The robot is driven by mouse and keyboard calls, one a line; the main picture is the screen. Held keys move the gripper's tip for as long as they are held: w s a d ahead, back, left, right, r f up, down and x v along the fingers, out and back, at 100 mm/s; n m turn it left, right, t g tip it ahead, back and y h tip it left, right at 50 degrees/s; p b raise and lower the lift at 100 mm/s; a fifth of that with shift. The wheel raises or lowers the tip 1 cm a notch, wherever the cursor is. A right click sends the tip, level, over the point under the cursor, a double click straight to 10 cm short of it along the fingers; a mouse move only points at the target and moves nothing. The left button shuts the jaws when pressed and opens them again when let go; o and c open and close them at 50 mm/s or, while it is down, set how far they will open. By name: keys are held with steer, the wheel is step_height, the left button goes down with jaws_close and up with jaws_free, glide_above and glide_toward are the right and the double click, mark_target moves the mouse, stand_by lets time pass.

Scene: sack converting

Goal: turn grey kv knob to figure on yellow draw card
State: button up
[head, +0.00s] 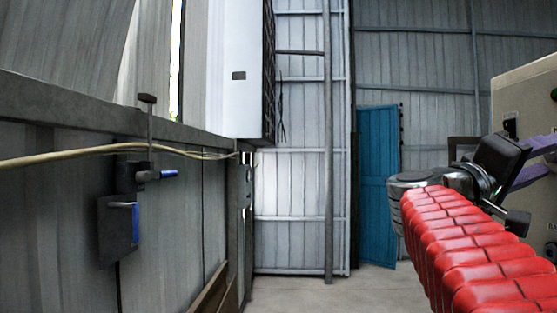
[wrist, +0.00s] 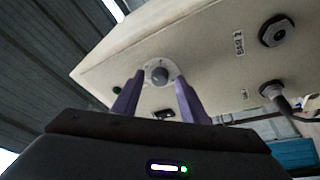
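The grey knob (wrist: 159,74) sits on a pale round dial plate on a beige cabinet face (wrist: 215,65), seen in the wrist view. My gripper (wrist: 159,79) has two purple fingers, spread apart, one on each side of the knob. A gap shows between each finger and the knob, so I see no contact. The knob's figures are too small to read. In the head view my gripper's purple fingers (head: 535,158) reach toward the beige cabinet (head: 530,98) at the right edge, and the knob is hidden there. I see no yellow draw card in either view.
In the wrist view a dark round fitting (wrist: 277,30) and a plugged black cable connector (wrist: 273,90) stick out right of the knob. A green button (wrist: 117,90) is at its left. In the head view, a blue door (head: 376,185) stands behind clear floor.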

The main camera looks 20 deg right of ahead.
steer(key=shift+c, duration=0.4)
jaws_close()
steer(key=shift+n, duration=0.3)
steer(key=shift+n+t, duration=0.4)
steer(key=shift+n, duration=0.6)
steer(key=shift+o, duration=0.4)
jaws_free()
